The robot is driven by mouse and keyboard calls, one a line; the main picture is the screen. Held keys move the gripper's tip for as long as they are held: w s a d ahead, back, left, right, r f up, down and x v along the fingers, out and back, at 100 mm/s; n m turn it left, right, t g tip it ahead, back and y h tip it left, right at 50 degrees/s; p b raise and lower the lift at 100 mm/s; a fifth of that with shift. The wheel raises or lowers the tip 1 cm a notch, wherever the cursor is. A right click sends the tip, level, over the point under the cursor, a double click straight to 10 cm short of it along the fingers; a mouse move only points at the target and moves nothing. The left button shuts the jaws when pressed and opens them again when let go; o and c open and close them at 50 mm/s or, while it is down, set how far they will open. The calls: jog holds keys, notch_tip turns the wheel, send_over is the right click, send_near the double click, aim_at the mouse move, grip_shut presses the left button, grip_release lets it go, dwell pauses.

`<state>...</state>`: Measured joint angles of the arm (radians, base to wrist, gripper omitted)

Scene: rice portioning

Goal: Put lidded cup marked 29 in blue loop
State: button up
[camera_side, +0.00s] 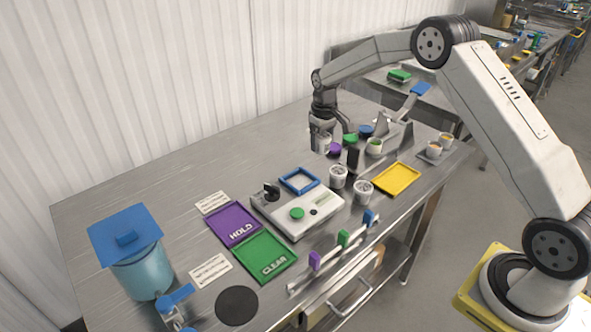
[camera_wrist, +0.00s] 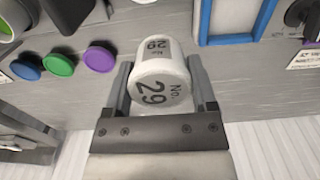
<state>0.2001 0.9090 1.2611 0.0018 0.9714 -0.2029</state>
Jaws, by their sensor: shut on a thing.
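My gripper (camera_wrist: 160,100) is shut on the white lidded cup marked 29 (camera_wrist: 160,85), which sits between the two fingers with its number facing the wrist camera. In the side view my gripper (camera_side: 322,128) and the cup are over the back part of the steel table, behind the colored discs. The blue loop (camera_side: 300,181) is a square blue frame on the table, in front and to the left of my gripper in the side view. It also shows at the upper right in the wrist view (camera_wrist: 204,22). Whether the cup touches the table is unclear.
Purple (camera_wrist: 99,58), green (camera_wrist: 58,64) and blue (camera_wrist: 26,68) discs lie beside the cup. A white device (camera_side: 318,212), two white cups (camera_side: 338,177) and a yellow tray (camera_side: 397,179) stand nearby. Purple HOLD (camera_side: 234,224) and green CLEAR (camera_side: 265,258) trays lie further left.

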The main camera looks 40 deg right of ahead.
send_over(312, 167)
jog(key=shift+s+a+f, duration=0.1)
jog(key=shift+f, duration=1.15)
jog(key=shift+s+f, duration=0.1)
jog(key=shift+f, duration=1.1)
jog(key=shift+w+f, duration=0.1)
jog(key=shift+f, duration=1.65)
jog(key=shift+f, duration=0.15)
jog(key=o, duration=1.2)
notch_tip(312, 167, up, 12)
jog(key=shift+w+r, duration=0.1)
jog(key=shift+r, duration=0.05)
